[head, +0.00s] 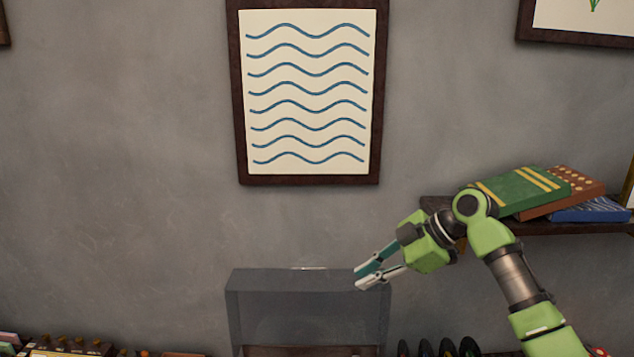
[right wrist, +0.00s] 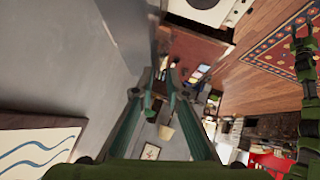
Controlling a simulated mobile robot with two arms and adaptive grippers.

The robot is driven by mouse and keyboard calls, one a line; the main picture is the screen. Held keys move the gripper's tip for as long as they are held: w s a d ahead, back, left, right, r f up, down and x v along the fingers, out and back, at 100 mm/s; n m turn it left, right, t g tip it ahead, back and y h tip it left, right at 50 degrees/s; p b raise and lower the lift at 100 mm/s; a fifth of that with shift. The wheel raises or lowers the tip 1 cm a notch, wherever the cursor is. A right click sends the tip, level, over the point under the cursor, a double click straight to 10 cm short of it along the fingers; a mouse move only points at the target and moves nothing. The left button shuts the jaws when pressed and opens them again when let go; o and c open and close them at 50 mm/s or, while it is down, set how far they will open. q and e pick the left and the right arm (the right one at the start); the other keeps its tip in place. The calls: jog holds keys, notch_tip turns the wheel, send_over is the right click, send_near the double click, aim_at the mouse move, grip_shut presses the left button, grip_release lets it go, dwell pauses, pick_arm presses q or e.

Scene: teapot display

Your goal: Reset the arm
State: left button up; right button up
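My right arm (head: 512,275) comes in from the lower right in the head view. Its green gripper (head: 366,277) points left, in front of the top right part of a clear display case. The two fingers look spread apart, with nothing between them. In the right wrist view the gripper (right wrist: 157,82) also shows two separate fingers with an empty gap. My left gripper is not in the head view.
The transparent case (head: 300,310) stands low against the grey wall. A shelf (head: 560,228) at right holds a green book (head: 520,193) and other books, close behind my right arm. A framed wave picture (head: 308,95) hangs above. Items line the bottom edge.

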jog(key=s+f+m+h, duration=0.2)
jog(key=s+f+m, duration=0.2)
jog(key=s+f, duration=0.7)
jog(key=s+f+m+h, duration=0.1)
jog(key=s+f+m, duration=0.45)
jog(key=f, duration=0.95)
jog(key=s+d+f+m+h, duration=0.25)
jog(key=s+d+m, duration=0.2)
jog(key=s, duration=0.75)
jog(key=s+d+f+m+h, duration=0.1)
jog(key=s+d+m+h, duration=0.3)
jog(key=s, duration=0.8)
notch_tip(320, 180, down, 33)
jog(key=s+d+n+y+b, duration=0.1)
jog(key=s+b, duration=0.1)
jog(key=b, duration=0.6)
pick_arm(q)
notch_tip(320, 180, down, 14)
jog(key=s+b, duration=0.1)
jog(key=b, duration=0.5)
pick_arm(e)
jog(key=s+d+f+g, duration=0.1)
jog(key=s+f, duration=0.7)
jog(key=f, duration=0.3)
jog(key=s+d+f+g, duration=0.1)
jog(key=s+d+f, duration=0.1)
jog(key=s+f, duration=0.6)
notch_tip(320, 180, down, 4)
jog(key=shift+s+d, duration=0.2)
jog(key=shift+s, duration=0.2)
